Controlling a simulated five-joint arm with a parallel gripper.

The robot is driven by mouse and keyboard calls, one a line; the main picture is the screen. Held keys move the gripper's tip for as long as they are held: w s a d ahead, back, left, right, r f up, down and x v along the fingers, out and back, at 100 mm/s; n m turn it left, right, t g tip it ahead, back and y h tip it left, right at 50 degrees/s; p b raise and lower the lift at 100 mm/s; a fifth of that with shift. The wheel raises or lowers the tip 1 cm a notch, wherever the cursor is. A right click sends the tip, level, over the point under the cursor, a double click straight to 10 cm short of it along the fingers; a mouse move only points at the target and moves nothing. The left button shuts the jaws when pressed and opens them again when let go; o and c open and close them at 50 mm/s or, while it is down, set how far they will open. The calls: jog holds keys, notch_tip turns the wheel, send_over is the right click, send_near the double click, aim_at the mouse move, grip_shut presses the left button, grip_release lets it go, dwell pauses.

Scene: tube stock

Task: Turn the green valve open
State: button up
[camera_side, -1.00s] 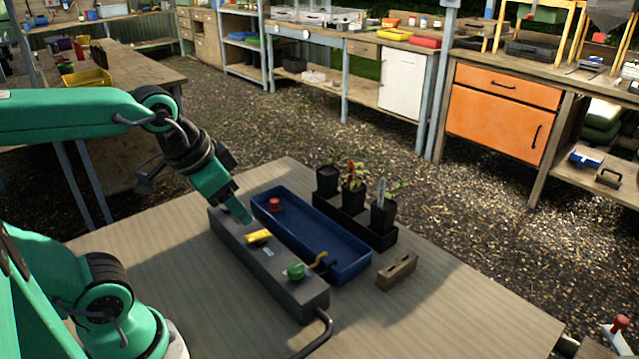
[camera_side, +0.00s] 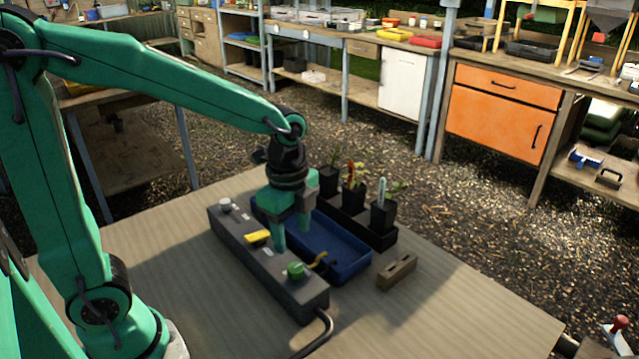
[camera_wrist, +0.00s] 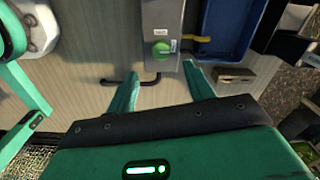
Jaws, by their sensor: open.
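The green valve (camera_side: 296,270) is a round knob on top of the long grey manifold box (camera_side: 268,262), near its front right end. In the wrist view the green valve (camera_wrist: 161,49) lies ahead of the open fingers, roughly between their lines. My gripper (camera_side: 291,243) is open and empty, fingers pointing down, above the box and the blue tray, a little behind the valve and apart from it. My gripper also shows in the wrist view (camera_wrist: 163,82). A yellow valve handle (camera_side: 257,237) and a pale grey knob (camera_side: 226,204) sit farther back on the box.
A blue tray (camera_side: 350,266) lies along the box's right side, with a yellow spout (camera_side: 319,260) reaching over it. Potted plants stand in a black holder (camera_side: 383,238) behind it. A brown block (camera_side: 397,271) lies at right.

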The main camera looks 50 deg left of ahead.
aim_at(296, 268)
jog(key=shift+w+d+f+m, duration=0.15)
jog(key=shift+f+m, duration=0.05)
jog(key=shift+m, duration=0.1)
jog(key=shift+f, duration=0.15)
jog(key=shift+f, duration=3.8)
jog(key=c, duration=1)
